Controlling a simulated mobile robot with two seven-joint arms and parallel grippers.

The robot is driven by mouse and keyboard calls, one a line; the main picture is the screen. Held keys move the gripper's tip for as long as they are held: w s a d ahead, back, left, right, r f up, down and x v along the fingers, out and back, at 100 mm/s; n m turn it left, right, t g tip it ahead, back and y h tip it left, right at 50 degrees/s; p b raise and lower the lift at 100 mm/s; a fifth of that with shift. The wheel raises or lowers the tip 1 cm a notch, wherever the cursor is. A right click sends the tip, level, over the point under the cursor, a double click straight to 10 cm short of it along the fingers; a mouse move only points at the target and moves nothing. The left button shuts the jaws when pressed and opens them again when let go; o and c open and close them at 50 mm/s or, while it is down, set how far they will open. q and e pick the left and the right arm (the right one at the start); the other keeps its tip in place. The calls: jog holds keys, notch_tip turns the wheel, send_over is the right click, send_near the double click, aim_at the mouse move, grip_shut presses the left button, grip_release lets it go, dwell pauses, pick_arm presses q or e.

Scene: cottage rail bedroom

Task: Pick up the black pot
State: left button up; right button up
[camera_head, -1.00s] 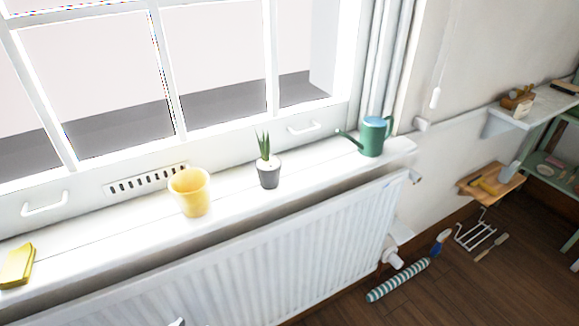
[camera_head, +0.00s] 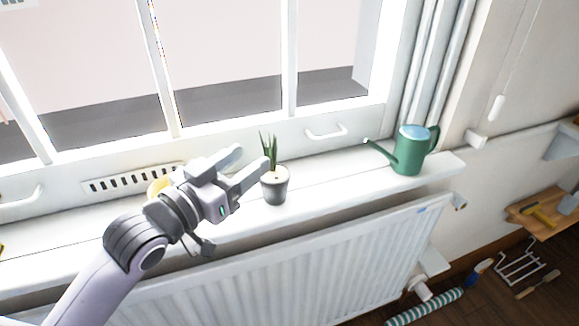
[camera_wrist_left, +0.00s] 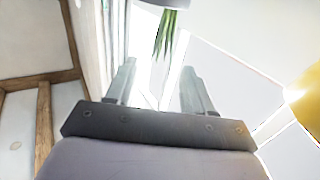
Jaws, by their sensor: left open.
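The black pot (camera_head: 274,190), dark grey with a spiky green plant in pale soil, stands upright on the white windowsill (camera_head: 330,186). My left gripper (camera_head: 249,162) is open and empty, just left of the pot with its fingers pointing toward it. The fingers appear close to the plant, but I cannot tell whether they touch. In the left wrist view the green leaves (camera_wrist_left: 167,36) show beyond the open fingers (camera_wrist_left: 158,75), with only a bit of the pot at the top edge. My right gripper is not in view.
A yellow pot (camera_head: 156,187) is mostly hidden behind my left gripper. A green watering can (camera_head: 408,155) stands on the sill to the right. The window is behind the sill and a white radiator (camera_head: 330,260) is below. The sill between pot and can is clear.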

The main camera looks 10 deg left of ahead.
aim_at(267, 145)
pick_arm(q)
jog(key=shift+x, duration=0.8)
jog(key=shift+p+x, duration=0.4)
jog(key=shift+x, duration=2.6)
jog(key=shift+a, duration=0.1)
grip_shut()
